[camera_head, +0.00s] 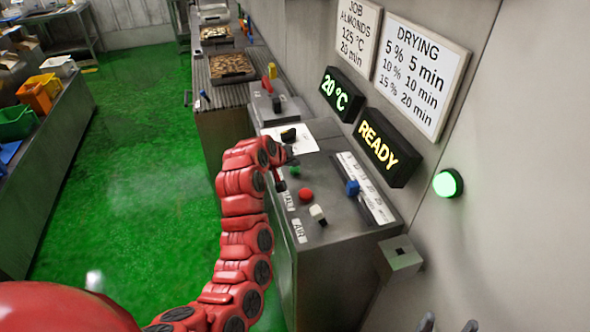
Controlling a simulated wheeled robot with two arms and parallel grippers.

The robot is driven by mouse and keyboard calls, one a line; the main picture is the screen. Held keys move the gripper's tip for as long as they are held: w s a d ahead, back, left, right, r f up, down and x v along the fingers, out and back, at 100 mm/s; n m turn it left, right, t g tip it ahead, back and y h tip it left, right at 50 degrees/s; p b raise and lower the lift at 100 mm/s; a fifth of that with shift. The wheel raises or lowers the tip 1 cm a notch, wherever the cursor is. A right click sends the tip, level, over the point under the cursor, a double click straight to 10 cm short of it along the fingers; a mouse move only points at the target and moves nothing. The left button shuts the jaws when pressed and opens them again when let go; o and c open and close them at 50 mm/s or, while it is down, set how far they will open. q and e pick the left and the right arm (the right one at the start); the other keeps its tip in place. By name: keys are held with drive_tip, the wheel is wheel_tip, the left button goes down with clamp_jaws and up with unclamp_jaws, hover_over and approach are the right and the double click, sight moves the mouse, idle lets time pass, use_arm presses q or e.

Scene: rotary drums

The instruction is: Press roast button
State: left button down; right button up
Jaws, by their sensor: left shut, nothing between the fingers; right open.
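The control panel (340,228) has a green button (295,171), a red button (305,194), a white-topped switch (318,214) and a blue slider knob (352,187). I cannot read a roast label on any button. My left gripper (281,184) is shut and empty, pointing down at the panel's left edge, just left of the green button. Whether it touches the panel is unclear. My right gripper (448,325) shows only its two grey fingertips at the bottom edge, apart and empty.
Displays read 20 °C (341,94) and READY (388,147). A green lamp (448,184) glows on the wall. A black knob (289,135) sits on a white dial plate behind my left wrist. Trays (232,66) stand beyond. The green floor at left is clear.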

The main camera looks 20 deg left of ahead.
sight(294, 171)
use_arm(q)
drive_tip(key=shift+f+b, duration=0.35)
drive_tip(key=shift+f, duration=0.15)
idle(0.7)
drive_tip(key=shift+r, duration=0.95)
drive_tip(key=shift+r, duration=0.1)
drive_tip(key=shift+r+p, duration=0.65)
drive_tip(key=shift+r, duration=1.8)
